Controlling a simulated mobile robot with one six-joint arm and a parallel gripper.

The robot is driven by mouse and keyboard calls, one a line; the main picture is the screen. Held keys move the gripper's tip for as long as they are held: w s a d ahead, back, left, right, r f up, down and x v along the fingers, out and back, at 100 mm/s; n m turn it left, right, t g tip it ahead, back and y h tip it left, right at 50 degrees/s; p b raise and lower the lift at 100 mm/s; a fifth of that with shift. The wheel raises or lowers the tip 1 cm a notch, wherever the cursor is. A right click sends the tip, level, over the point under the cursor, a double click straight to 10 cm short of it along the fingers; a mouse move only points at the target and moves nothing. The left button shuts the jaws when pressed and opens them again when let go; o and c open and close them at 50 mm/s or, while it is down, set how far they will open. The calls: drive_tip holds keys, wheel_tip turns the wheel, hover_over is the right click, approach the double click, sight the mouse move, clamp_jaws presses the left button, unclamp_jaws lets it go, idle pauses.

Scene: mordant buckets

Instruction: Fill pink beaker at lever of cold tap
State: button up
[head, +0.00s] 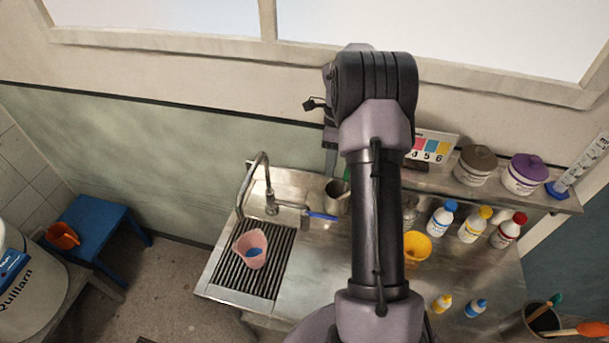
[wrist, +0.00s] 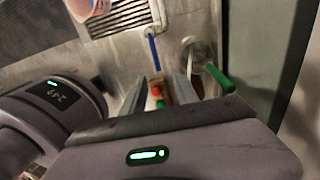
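The pink beaker (head: 250,252) stands on the dark drain grid (head: 228,278) below the tap's curved spout (head: 250,180). A blue patch shows inside it; I cannot tell whether it is liquid. The tap has a blue lever (head: 321,215) pointing right. In the wrist view the lever (wrist: 153,52) lies beyond my fingers, and part of the beaker (wrist: 88,8) shows at the top edge. My gripper (wrist: 160,92) is open, its two grey fingers apart with nothing held between them. My arm hides it in the head view.
A metal cup (head: 337,196) stands right of the lever; a green-handled tool (wrist: 220,78) sticks out of it. A yellow beaker (head: 417,246) and several bottles stand on the counter's right. A shelf (head: 540,198) with tubs runs along the wall. A blue stool (head: 95,225) stands left.

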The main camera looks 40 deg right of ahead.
sight(328, 216)
drive_tip(key=x, duration=0.5)
drive_tip(key=s+x, duration=0.1)
drive_tip(key=x, duration=0.4)
drive_tip(key=b+x, duration=0.1)
drive_tip(key=x, duration=0.5)
drive_tip(key=shift+s+a, duration=0.15)
drive_tip(key=shift+s, duration=0.3)
drive_tip(key=shift+w+f, duration=0.1)
drive_tip(key=shift+f, duration=0.25)
clamp_jaws()
